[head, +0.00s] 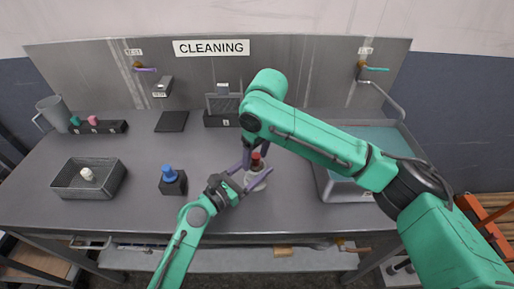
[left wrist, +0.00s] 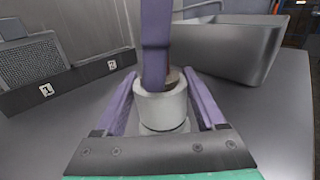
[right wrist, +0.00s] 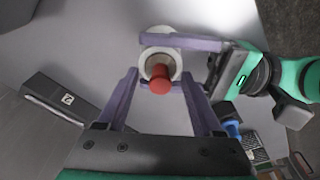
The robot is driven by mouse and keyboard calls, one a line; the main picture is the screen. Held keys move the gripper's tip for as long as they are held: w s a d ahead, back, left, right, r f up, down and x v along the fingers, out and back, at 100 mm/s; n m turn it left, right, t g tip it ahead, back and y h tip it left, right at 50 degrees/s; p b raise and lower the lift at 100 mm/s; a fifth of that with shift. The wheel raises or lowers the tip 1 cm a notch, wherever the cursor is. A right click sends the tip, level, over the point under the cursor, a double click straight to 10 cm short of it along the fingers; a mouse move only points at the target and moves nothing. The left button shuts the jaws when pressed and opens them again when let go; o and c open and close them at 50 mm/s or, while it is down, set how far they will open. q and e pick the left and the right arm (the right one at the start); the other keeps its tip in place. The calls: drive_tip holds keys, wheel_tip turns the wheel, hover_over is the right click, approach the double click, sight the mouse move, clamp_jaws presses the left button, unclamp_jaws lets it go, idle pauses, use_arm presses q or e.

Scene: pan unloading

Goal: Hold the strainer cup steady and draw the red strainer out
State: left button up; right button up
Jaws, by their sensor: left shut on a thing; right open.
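The pale strainer cup (head: 256,184) stands upright on the grey table, between the fingers of my left gripper (head: 257,178). In the left wrist view the cup (left wrist: 162,108) sits between both purple fingers, which are shut on it. The red strainer's knob (head: 256,158) shows at the cup's mouth. In the right wrist view the red knob (right wrist: 160,80) is over the pale cup (right wrist: 148,66). My right gripper (right wrist: 163,78) is open above, its fingers on either side of the knob. A right finger hides part of the cup's top in the left wrist view.
A grey basin (head: 322,176) stands close on the right. A blue-knobbed dark block (head: 173,184) is left of my left gripper. A grey tray (head: 62,188) with a pale knob lies farther left. A numbered rack (head: 222,120) stands behind.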

drive_tip(key=shift+c, duration=0.3)
clamp_jaws()
drive_tip(key=c, duration=0.7)
unclamp_jaws()
drive_tip(key=shift+f, duration=0.1)
clamp_jaws()
drive_tip(key=shift+r, duration=0.7)
drive_tip(key=shift+r, duration=3.05)
